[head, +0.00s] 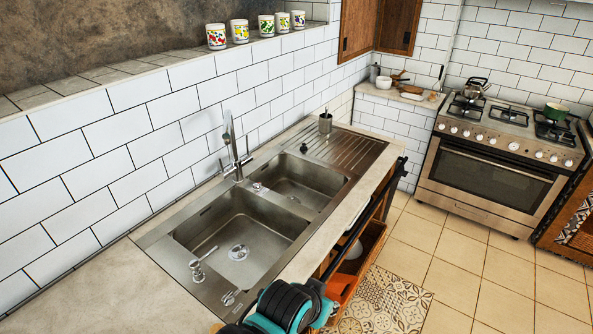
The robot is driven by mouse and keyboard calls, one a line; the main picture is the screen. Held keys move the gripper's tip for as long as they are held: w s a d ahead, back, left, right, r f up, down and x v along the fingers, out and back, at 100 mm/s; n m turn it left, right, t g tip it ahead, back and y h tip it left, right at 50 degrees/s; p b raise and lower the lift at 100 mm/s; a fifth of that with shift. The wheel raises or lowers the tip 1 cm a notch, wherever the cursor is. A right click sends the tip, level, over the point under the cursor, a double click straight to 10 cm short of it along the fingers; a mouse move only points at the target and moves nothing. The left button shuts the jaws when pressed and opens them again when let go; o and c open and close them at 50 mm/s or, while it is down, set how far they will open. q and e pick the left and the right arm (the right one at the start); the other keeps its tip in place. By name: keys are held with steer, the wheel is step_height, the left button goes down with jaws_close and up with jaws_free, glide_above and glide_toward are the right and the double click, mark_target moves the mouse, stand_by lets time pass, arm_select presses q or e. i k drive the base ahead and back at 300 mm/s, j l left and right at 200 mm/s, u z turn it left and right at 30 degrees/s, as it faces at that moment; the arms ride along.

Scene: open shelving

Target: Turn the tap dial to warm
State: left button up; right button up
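The chrome tap (234,150) stands upright on the back rim of the steel double sink (160,240), close to the tiled wall. It has a tall spout and small handles low on its sides. They are too small to tell which setting the dial is at. One of my arms, teal, black and orange, comes in at the bottom centre, in front of the counter. A dark slim part beyond it reaches along the counter front to the right. I see no clear fingertips there. My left gripper is not seen. Nothing of mine touches the tap.
A dark cup (325,122) stands by the drainer (345,150). Several patterned mugs (216,36) line the ledge. A stove (500,165) is at the right. The left worktop (95,290) is bare.

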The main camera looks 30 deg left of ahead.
mark_target(257, 187)
steer(key=i+l+u, duration=0.1)
steer(key=i, duration=0.45)
steer(key=i+l+u, duration=0.1)
steer(key=i, duration=0.4)
steer(key=i+l+u, duration=0.15)
steer(key=u, duration=0.2)
steer(key=i+l+u, duration=0.2)
steer(key=i+u, duration=0.15)
steer(key=i+l+u, duration=0.2)
steer(key=u, duration=0.15)
